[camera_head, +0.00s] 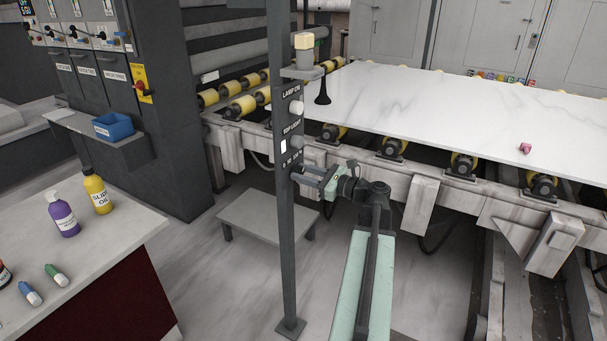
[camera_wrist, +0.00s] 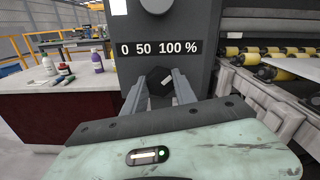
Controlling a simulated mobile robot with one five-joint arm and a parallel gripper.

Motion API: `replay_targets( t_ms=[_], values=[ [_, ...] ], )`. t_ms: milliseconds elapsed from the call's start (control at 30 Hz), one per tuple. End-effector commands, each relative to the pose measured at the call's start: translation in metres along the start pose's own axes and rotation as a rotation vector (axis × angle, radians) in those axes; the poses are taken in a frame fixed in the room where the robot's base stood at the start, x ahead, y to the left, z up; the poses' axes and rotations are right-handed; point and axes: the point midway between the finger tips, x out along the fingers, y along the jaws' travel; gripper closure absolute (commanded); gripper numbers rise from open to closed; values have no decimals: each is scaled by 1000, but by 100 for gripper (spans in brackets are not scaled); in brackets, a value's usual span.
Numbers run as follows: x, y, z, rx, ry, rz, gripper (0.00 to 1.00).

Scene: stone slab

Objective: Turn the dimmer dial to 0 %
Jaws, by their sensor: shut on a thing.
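The dimmer dial (camera_wrist: 158,77) is a dark faceted knob on a grey post, below a black label (camera_wrist: 159,48) reading "0 50 100 %". My gripper (camera_wrist: 160,90) is shut on the dial, one finger on each side of it in the wrist view. A small pale mark shows on the dial, but I cannot tell which number it points to. In the head view my gripper (camera_head: 312,178) reaches the post (camera_head: 284,215) from the right at the percent label; the dial is mostly hidden there by the fingers.
Above the dial, the post carries a grey knob (camera_head: 297,142) and a pale round one (camera_head: 296,107). A large marble slab (camera_head: 430,100) lies on yellow rollers behind. A low grey platform (camera_head: 265,215) stands behind the post. A worktop with bottles (camera_head: 95,190) is at left.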

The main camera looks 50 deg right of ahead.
Motion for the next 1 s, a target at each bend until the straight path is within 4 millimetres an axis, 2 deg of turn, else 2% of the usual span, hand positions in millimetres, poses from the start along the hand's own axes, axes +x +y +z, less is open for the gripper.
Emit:
replay_targets(
  t_ms=[1000],
  values=[
    [-2,1,-2,-960,3,0,100]
  ],
)
